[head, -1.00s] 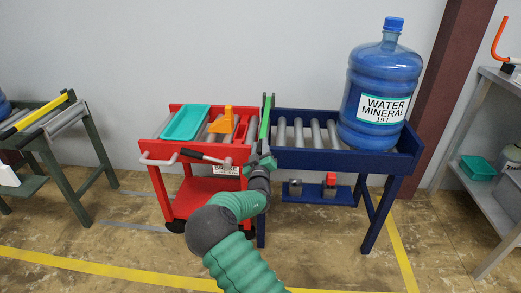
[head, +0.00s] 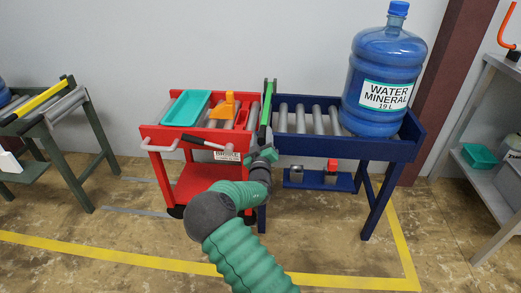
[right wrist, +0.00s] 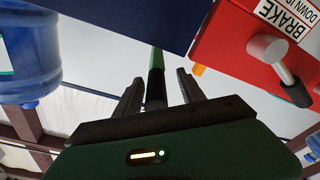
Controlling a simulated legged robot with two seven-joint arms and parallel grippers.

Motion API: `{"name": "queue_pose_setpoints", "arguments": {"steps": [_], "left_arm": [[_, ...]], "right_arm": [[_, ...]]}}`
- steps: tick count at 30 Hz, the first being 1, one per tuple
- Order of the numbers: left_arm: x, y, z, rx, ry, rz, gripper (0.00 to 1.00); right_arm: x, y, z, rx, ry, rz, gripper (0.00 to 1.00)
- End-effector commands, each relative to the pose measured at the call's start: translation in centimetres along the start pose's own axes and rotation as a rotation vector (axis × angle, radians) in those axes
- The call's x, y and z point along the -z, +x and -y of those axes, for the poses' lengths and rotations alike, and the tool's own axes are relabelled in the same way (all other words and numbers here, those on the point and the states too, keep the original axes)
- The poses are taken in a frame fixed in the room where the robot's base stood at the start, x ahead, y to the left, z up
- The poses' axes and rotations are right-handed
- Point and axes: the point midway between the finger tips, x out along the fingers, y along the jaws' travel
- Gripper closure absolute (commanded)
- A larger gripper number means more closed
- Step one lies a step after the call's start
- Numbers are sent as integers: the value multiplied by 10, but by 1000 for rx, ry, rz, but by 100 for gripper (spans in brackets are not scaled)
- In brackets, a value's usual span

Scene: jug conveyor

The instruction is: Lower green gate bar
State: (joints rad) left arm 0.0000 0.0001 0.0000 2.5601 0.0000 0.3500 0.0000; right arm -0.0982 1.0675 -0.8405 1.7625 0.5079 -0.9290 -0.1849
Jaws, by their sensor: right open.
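The green gate bar (head: 266,108) stands raised at the left end of the blue roller table (head: 345,147), beside the red cart. My right gripper (head: 265,154) is at the near, lower end of the bar. In the right wrist view, the gripper's dark fingers (right wrist: 158,90) are apart. The bar, green at its far part (right wrist: 157,60) and dark nearer, shows between them. Whether a finger touches it I cannot tell. My left gripper is not in view.
The red cart (head: 196,157) carries a teal tray (head: 186,107) and a brake lever (head: 207,143) near my gripper. A large blue water jug (head: 385,70) stands on the blue table's right end. A grey shelf (head: 487,110) is at right; open floor lies in front.

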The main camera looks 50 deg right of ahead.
Motion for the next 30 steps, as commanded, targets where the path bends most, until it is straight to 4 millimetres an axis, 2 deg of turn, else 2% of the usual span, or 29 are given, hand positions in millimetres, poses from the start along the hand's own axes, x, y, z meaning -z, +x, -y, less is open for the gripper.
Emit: {"name": "queue_pose_setpoints", "arguments": {"steps": [6, 12, 15, 21, 30], "left_arm": [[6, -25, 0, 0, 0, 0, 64], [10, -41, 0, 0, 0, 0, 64], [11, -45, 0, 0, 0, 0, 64], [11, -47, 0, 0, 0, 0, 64], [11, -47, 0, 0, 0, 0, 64]], "right_arm": [[5, -57, -2, 4, -1, 4, 53], [2, -115, 0, 7, -2, 5, 53], [1, -136, 1, 7, -3, 4, 53], [-1, -156, 2, 4, -1, 4, 53], [-2, -156, 2, 4, -1, 3, 53]]}}
